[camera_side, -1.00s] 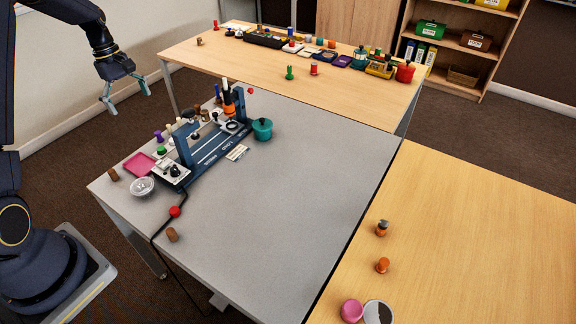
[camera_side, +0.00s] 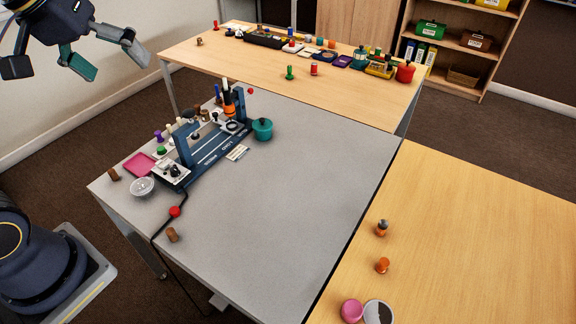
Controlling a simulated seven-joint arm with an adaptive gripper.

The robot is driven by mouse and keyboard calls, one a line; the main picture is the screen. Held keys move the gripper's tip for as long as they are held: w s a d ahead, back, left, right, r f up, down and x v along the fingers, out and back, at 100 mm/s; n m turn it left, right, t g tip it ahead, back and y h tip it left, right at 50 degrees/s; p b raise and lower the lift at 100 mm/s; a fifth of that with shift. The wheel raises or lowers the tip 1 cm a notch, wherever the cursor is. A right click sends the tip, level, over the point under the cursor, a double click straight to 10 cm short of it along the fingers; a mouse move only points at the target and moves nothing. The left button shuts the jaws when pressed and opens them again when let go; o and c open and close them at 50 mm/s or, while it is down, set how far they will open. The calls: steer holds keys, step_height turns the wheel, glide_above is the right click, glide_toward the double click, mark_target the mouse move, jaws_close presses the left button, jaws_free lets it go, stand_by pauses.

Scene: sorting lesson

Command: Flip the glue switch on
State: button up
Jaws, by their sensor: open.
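A blue bench machine (camera_side: 208,153) stands on the grey table, with a light control panel (camera_side: 171,173) at its near left end. The panel carries dark knobs or switches, too small to tell which is the glue switch or how it is set. A black lead with a red ball (camera_side: 175,211) lies in front of it. My gripper (camera_side: 108,62) is at the upper left, in the air, open and empty. It is apart from the machine, to its left and higher in the picture.
A pink tray (camera_side: 139,164), a clear bowl (camera_side: 142,187), a teal pot (camera_side: 262,129) and small pegs crowd around the machine. A cork (camera_side: 172,235) lies near the front edge. The right part of the grey table (camera_side: 310,190) is clear.

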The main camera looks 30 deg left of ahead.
steer(key=s+d+f+m, duration=0.1)
steer(key=s+f+m, duration=0.4)
steer(key=f, duration=0.1)
steer(key=shift+s+f+m, duration=0.15)
steer(key=shift+s+m, duration=0.05)
steer(key=shift+m, duration=0.1)
